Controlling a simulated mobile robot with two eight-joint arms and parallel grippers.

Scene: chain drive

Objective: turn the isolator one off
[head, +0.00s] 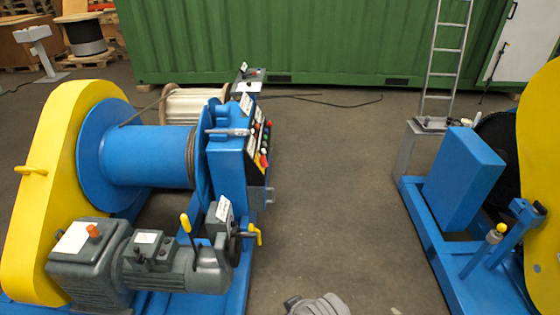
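The blue winch on the left carries a control panel (258,145) on its right end, with several small coloured buttons and red knobs. A red knob (264,161) sits at the panel's lower edge, and another red part (269,123) is higher up.
A grey motor and gearbox (95,262) with a yellow-handled lever stands at the front left. A second blue and yellow machine (463,180) stands on the right. The floor (335,190) between is open. A grey shape (318,305), unclear, shows at the bottom edge. A ladder (446,50) leans behind.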

